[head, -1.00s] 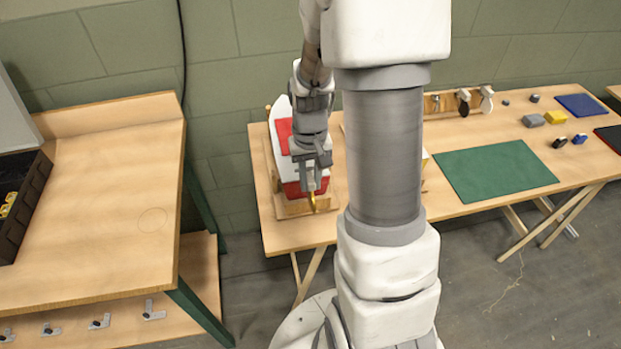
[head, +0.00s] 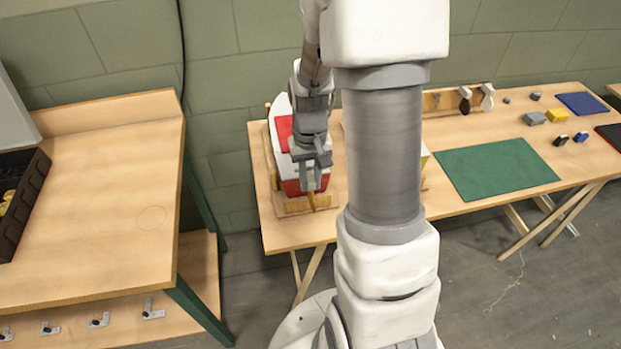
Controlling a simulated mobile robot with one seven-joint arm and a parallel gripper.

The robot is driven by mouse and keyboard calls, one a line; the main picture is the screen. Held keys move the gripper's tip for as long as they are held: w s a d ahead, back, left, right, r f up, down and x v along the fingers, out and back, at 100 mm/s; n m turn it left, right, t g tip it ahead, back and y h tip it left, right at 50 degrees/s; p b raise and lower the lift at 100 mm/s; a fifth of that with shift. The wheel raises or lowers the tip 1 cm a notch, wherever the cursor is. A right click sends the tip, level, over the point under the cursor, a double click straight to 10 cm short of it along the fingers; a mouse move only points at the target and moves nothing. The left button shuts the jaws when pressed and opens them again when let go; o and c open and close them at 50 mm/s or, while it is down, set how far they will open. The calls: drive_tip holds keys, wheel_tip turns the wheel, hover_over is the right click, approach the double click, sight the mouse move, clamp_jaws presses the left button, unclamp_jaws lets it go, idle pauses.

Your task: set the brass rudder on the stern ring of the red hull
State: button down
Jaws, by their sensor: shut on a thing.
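The red hull (head: 290,187) with a white deck rests in a wooden cradle (head: 292,207) at the left end of the long table, its near end toward me. My gripper (head: 311,187) points down at that near end, shut on the brass rudder (head: 312,201). Only a small yellow strip of the rudder shows below the fingers, close to the hull's end. The stern ring is not discernible, and I cannot tell whether the rudder touches it. My arm hides part of the hull.
A green mat (head: 496,169) lies on the long table (head: 390,215), with several small blocks and a blue mat (head: 582,104) beyond it. A wooden rack (head: 447,102) stands at the back. A separate bench (head: 100,220) with a dark bin (head: 22,208) is at left.

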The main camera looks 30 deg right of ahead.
drive_tip(key=shift+f+b, duration=0.3)
drive_tip(key=shift+f, duration=0.05)
idle(0.5)
drive_tip(key=c, duration=0.7)
unclamp_jaws()
drive_tip(key=shift+o, duration=0.2)
drive_tip(key=shift+r, duration=0.1)
drive_tip(key=shift+r+p, duration=3.1)
drive_tip(key=shift+r, duration=0.85)
